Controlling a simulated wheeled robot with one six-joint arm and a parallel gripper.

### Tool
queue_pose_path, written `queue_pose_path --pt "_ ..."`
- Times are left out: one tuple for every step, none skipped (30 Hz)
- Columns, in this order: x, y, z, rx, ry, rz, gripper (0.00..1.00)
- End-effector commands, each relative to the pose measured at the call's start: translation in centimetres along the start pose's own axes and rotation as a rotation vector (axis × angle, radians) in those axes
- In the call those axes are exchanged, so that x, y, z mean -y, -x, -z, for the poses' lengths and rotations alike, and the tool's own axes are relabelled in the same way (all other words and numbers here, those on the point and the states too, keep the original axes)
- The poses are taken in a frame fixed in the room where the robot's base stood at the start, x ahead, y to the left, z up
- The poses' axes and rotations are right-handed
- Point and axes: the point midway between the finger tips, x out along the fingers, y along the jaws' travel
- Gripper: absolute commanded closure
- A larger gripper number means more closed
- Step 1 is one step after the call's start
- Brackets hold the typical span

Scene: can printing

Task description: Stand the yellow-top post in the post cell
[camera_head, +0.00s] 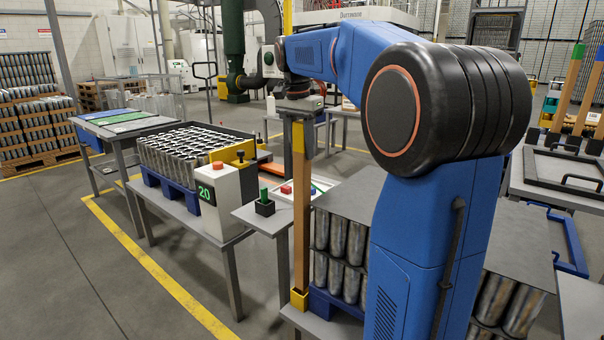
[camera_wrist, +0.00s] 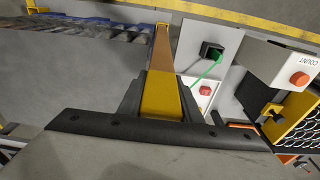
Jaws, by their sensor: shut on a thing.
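The yellow-top post (camera_head: 301,220) is a long brown wooden bar with a yellow upper end (camera_head: 298,137). It hangs from or stands under my gripper (camera_head: 297,103), nearly upright. In the wrist view the yellow end (camera_wrist: 160,96) lies between the dark jaws of my gripper (camera_wrist: 160,88), which are shut on it. The post's foot meets a small yellow cell (camera_head: 299,299) at the front corner of the can stack's base. I cannot tell whether the foot is fully seated in it. The far end of the post (camera_wrist: 161,45) also reaches a yellow piece in the wrist view.
A stack of cans (camera_head: 340,245) stands right beside the post. A counter box (camera_head: 222,195) and a small table with a green pen-like piece in a black holder (camera_head: 264,205) stand to its left. Green- and blue-topped posts (camera_head: 571,85) lean at right. Floor at left is clear.

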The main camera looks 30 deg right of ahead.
Motion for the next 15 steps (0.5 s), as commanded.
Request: queue_pose_path --pt "-0.1 -0.8 -0.2 0.001 0.000 -0.002 1.00" --pt "-0.1 -1.3 -0.2 0.001 0.000 -0.001 1.00" --pt "-0.1 -1.9 -0.3 0.002 0.000 -0.002 1.00" --pt "-0.1 -2.4 -0.3 0.001 0.000 -0.002 1.00" --pt "-0.1 -2.8 -0.4 0.001 0.000 -0.001 1.00" --pt "-0.1 -3.2 -0.5 0.001 0.000 -0.002 1.00" --pt "-0.1 -3.5 -0.5 0.001 0.000 -0.001 1.00" --pt "-0.1 -3.7 -0.5 0.000 0.000 -0.001 1.00" --pt "0.0 -4.0 -0.5 0.000 0.000 0.000 1.00" --pt "0.0 -4.1 -0.5 0.000 0.000 0.000 1.00" --pt "0.0 -4.2 -0.6 0.000 0.000 0.000 1.00" --pt "0.0 -4.4 -0.6 0.000 0.000 0.000 1.00" --pt "0.0 -4.6 -0.6 0.001 0.000 -0.001 1.00" --pt "0.0 -4.8 -0.7 0.001 0.000 -0.001 1.00" --pt "0.0 -5.2 -0.7 0.001 0.000 -0.001 1.00"
